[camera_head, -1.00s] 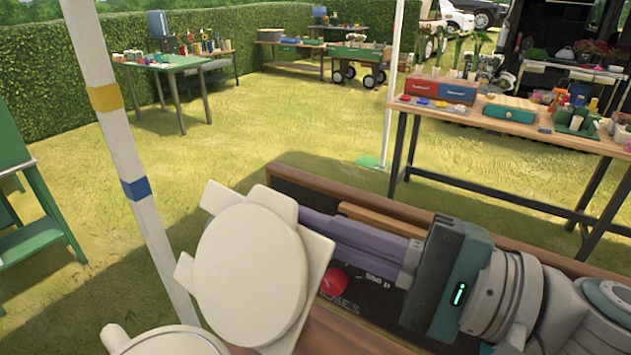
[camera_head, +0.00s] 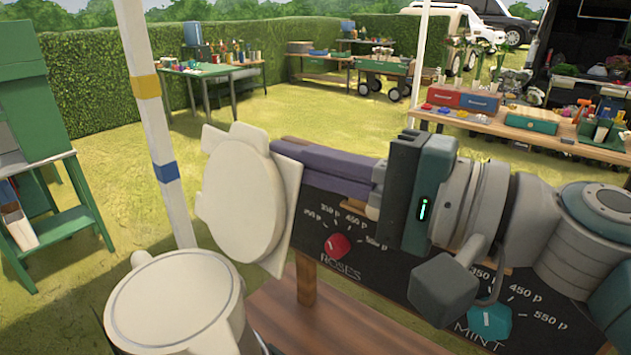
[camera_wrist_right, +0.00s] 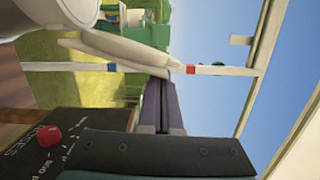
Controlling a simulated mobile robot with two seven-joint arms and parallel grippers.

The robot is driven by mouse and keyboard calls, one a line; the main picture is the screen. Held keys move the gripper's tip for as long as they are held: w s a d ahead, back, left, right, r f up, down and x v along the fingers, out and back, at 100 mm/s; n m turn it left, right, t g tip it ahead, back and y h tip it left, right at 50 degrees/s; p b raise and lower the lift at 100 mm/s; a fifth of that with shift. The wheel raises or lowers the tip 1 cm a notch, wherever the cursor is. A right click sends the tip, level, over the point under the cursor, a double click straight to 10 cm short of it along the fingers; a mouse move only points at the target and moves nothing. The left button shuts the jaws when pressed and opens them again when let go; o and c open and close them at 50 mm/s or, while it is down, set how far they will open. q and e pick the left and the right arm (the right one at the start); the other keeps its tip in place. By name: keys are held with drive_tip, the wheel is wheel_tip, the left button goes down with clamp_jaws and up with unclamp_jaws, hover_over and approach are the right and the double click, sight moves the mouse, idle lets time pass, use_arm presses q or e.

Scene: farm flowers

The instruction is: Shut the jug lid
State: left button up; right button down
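The cream jug (camera_head: 170,315) stands at the bottom left of the head view, its round top facing up. Its cream lid (camera_head: 232,195), a thick disc with a squarish plate behind it, stands steeply tilted above and beside the jug. In the right wrist view the lid (camera_wrist_right: 125,48) shows nearly edge-on, beside the jug (camera_wrist_right: 45,12). My right gripper (camera_head: 305,160) has its purple fingers together, with the tips at the back of the lid's plate; whether they touch it I cannot tell. The fingers also show in the wrist view (camera_wrist_right: 170,82). My left gripper is out of view.
A dark price board with a red knob (camera_head: 337,245) and a teal knob (camera_head: 490,321) stands under my right arm. Wooden boards (camera_head: 345,325) lie below. A white pole (camera_head: 150,120) rises behind the jug. Other tables stand farther back on the grass.

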sight(263, 202)
drive_tip(key=s+a+n, duration=0.1)
drive_tip(key=s+a+r+n, duration=0.1)
drive_tip(key=n, duration=0.1)
drive_tip(key=r+n+p, duration=0.1)
drive_tip(key=shift+s+a+r+h, duration=0.1)
drive_tip(key=shift+s+a+h, duration=0.3)
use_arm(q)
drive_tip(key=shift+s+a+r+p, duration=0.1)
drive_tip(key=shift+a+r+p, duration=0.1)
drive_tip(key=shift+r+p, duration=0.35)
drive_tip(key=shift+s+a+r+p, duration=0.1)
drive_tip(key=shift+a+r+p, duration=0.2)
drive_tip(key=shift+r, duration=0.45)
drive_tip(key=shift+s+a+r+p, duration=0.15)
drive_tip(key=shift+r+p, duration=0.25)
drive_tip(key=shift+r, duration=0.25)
use_arm(e)
drive_tip(key=s+a+f+n+t+h, duration=0.2)
drive_tip(key=s+a+f+n, duration=0.6)
drive_tip(key=n, duration=0.5)
drive_tip(key=shift+s+a+f+n+h, duration=0.35)
drive_tip(key=shift+s+h, duration=0.35)
drive_tip(key=shift+s, duration=0.45)
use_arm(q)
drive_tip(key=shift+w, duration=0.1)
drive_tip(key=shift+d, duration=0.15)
